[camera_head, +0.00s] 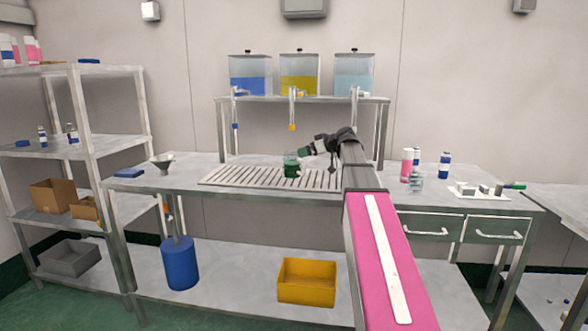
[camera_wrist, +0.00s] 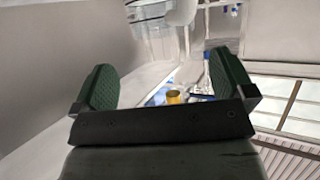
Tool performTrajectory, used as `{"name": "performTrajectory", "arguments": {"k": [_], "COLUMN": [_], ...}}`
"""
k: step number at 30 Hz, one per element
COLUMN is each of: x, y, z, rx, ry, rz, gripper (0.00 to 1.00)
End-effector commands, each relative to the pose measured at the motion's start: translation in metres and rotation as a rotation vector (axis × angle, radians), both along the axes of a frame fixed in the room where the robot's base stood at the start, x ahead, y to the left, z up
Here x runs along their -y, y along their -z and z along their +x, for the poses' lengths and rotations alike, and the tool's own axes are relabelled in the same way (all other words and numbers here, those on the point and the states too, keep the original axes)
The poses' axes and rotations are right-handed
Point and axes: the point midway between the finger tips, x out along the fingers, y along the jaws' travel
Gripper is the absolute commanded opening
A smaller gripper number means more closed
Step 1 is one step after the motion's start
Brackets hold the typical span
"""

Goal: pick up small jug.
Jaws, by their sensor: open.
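A small clear jug (camera_wrist: 153,22) with fine markings shows at the top of the wrist view, with a pale rounded part beside it that may be its handle. It is beyond the tips of my gripper (camera_wrist: 163,80), whose two green pads stand wide apart with nothing between them. In the head view my gripper (camera_head: 297,161) reaches left over the slotted tray, low above the bench. A small clear vessel (camera_head: 291,155), probably the same jug, shows there, partly hidden by dark green. I cannot tell whether the pads touch it.
The slotted drain tray (camera_head: 215,178) lies on the bench (camera_head: 150,185). A funnel (camera_head: 162,162) stands left. Taps hang from the blue, yellow (camera_head: 298,80) and pale tanks behind. Right of my arm are a pink can (camera_head: 407,163), a clear glass vessel (camera_head: 416,183) and a blue-white bottle (camera_head: 444,165).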

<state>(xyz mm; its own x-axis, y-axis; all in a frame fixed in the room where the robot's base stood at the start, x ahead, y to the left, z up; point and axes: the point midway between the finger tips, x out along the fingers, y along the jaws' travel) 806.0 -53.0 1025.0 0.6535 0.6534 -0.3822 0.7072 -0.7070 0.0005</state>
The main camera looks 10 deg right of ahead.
Motion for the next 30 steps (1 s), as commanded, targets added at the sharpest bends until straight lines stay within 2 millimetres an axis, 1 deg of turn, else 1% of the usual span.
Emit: {"name": "performTrajectory", "arguments": {"k": [1, 3, 10, 18, 21, 26, 27, 29, 30], "x": [-0.006, -0.01, -0.02, -0.046, -0.049, -0.049, -0.049, -0.049, -0.049], "y": [0.003, 0.006, 0.012, 0.026, 0.028, 0.028, 0.028, 0.028, 0.028], "z": [0.007, 0.011, 0.019, 0.042, 0.045, 0.044, 0.044, 0.044, 0.044], "rx": [-0.001, -0.001, -0.001, -0.001, -0.001, -0.001, -0.001, -0.001, -0.001], "ry": [-0.002, -0.002, 0.0, -0.001, -0.001, 0.0, 0.0, 0.0, 0.0], "rz": [0.0, 0.0, -0.001, 0.0, 0.0, -0.001, -0.001, -0.001, -0.001], "gripper": [1.0, 1.0, 1.0, 1.0, 1.0, 1.0, 0.94, 0.74, 0.61]}}
